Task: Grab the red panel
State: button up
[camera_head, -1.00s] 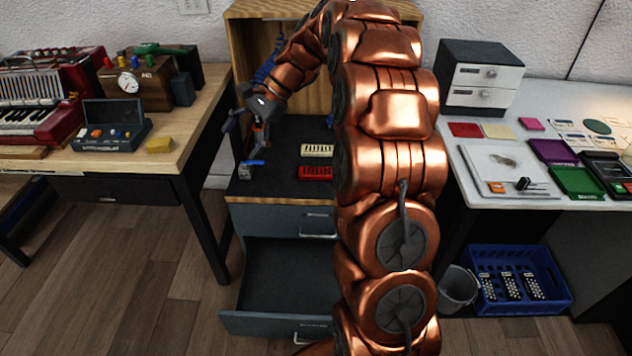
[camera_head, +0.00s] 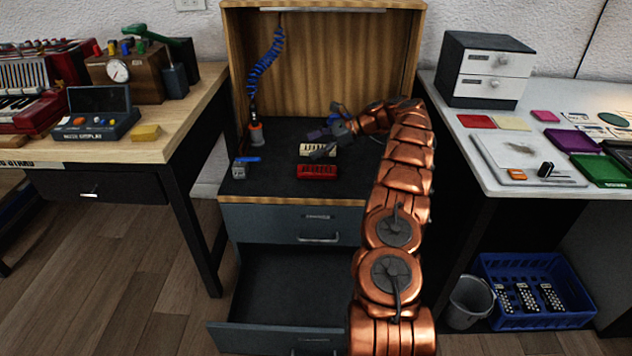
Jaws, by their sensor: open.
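A red panel (camera_head: 317,171) with a row of dark slots lies on the dark work surface of the wooden cabinet, near its front. A similar cream panel (camera_head: 318,149) lies just behind it, partly covered by my gripper. My gripper (camera_head: 316,145) is open, over the cream panel and behind the red one, with its dark fingers pointing left. Nothing shows between the fingers. I cannot tell how high the gripper is above the surface. A flat red square (camera_head: 475,121) also lies on the white table at the right.
A blue coiled hose with its tool (camera_head: 256,133) hangs left of my gripper. A small grey and blue item (camera_head: 244,166) sits at the surface's left front. The lower drawer (camera_head: 270,325) stands open. The cabinet's side and back walls enclose the work surface.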

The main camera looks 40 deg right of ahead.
jog(key=m+t+b, duration=0.1)
jog(key=m+b, duration=0.1)
jog(key=b, duration=0.1)
send_near(313, 169)
jog(key=x, duration=0.2)
jog(key=shift+w+a+f, duration=0.1)
jog(key=shift+w+f, duration=0.2)
jog(key=shift+w, duration=0.05)
jog(key=shift+b+x, duration=1.55)
jog(key=shift+x, duration=2.3)
jog(key=shift+s+a+r, duration=0.1)
jog(key=shift+c, duration=0.3)
jog(key=c, duration=1.3)
jog(key=shift+r, duration=0.1)
